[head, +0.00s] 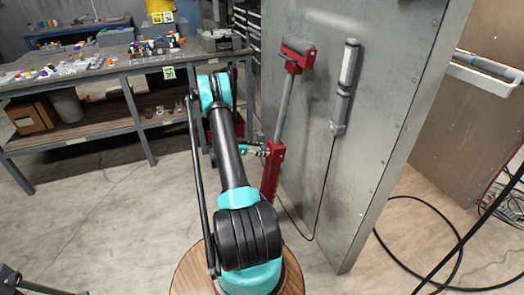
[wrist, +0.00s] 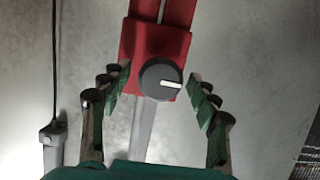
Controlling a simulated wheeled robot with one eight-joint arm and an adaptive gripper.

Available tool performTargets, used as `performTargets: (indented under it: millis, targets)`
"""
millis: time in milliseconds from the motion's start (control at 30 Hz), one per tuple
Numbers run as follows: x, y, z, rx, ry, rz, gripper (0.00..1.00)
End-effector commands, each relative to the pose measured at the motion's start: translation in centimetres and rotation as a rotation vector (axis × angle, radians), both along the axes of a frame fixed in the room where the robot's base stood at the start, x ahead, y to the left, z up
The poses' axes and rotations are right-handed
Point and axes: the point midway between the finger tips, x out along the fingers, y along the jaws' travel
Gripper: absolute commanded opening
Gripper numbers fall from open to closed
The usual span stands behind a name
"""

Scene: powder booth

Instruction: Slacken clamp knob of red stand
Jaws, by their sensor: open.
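The red stand (head: 272,170) stands upright against the grey metal panel, with a grey post rising from its red lower column to a red head (head: 297,54). In the wrist view the red stand (wrist: 142,38) shows as a red block with the clamp knob (wrist: 160,79) on its face. The knob is round and dark grey with a white pointer mark toward the right. My gripper (wrist: 160,98) is open, with a green-padded finger on each side of the knob; neither finger appears to touch it. In the head view my arm partly hides the gripper (head: 256,148) beside the red column.
The grey panel (head: 345,150) stands behind the stand. A grey wand-like device (head: 346,80) hangs on it, with a cable running down. A workbench (head: 100,70) with small coloured parts is at the left. Black hoses (head: 430,250) lie on the floor at the right.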

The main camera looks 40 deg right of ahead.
Motion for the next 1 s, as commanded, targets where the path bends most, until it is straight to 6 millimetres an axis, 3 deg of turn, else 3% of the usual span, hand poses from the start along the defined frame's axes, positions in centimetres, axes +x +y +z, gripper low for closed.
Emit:
performTargets:
  millis: [300,700,1000]
  targets:
    - [-0.06,-0.2,-0.07,0.0,0.0,0.0,0.6]
    - [-0.05,-0.18,-0.07,0.0,0.0,0.0,0.11]
    - [-0.04,-0.17,-0.06,0.009,0.037,0.005,0.11]
